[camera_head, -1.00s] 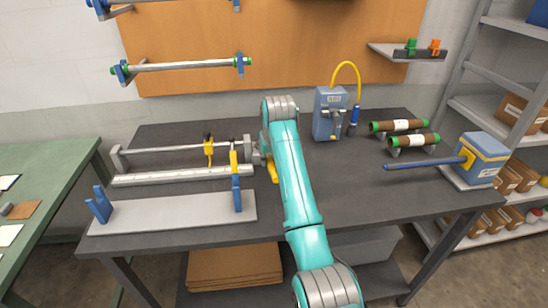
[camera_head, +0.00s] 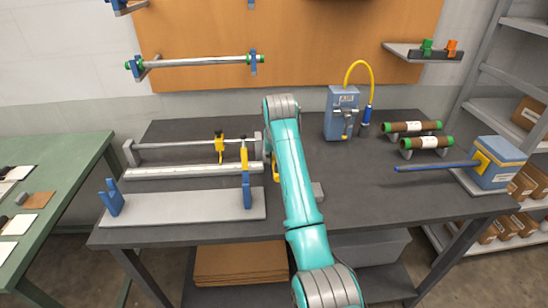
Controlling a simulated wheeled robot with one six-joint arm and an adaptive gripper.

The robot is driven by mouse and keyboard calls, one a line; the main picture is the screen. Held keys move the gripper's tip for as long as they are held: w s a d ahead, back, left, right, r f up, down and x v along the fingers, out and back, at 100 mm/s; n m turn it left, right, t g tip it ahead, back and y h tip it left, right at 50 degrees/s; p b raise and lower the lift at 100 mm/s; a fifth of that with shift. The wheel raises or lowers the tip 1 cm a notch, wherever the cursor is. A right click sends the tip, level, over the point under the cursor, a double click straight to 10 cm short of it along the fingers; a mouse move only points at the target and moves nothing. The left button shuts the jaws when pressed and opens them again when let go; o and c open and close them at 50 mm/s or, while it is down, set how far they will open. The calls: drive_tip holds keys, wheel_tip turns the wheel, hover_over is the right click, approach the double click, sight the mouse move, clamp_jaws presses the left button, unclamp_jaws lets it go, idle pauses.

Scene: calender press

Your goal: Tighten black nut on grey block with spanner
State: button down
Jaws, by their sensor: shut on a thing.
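My teal arm reaches over the middle of the dark workbench, and my gripper is hidden behind it in the head view. A small yellow piece (camera_head: 275,173) shows at the left edge of the arm; I cannot tell whether it is the spanner. A small grey block (camera_head: 318,192) shows just right of the arm on the bench, partly covered by it. No black nut can be made out on it, and its hidden side cannot be seen.
A roller frame (camera_head: 132,153) with yellow clamps (camera_head: 219,146) and a grey plate with blue uprights (camera_head: 112,198) stand left of the arm. A blue unit (camera_head: 340,105), brown rolls (camera_head: 412,127) and a blue box with a rod (camera_head: 494,165) stand right. The bench's right front is clear.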

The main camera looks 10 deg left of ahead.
drive_tip(key=shift+w+d, duration=0.1)
drive_tip(key=shift+d, duration=0.1)
idle(0.3)
drive_tip(key=shift+r, duration=0.2)
drive_tip(key=shift+r, duration=2.35)
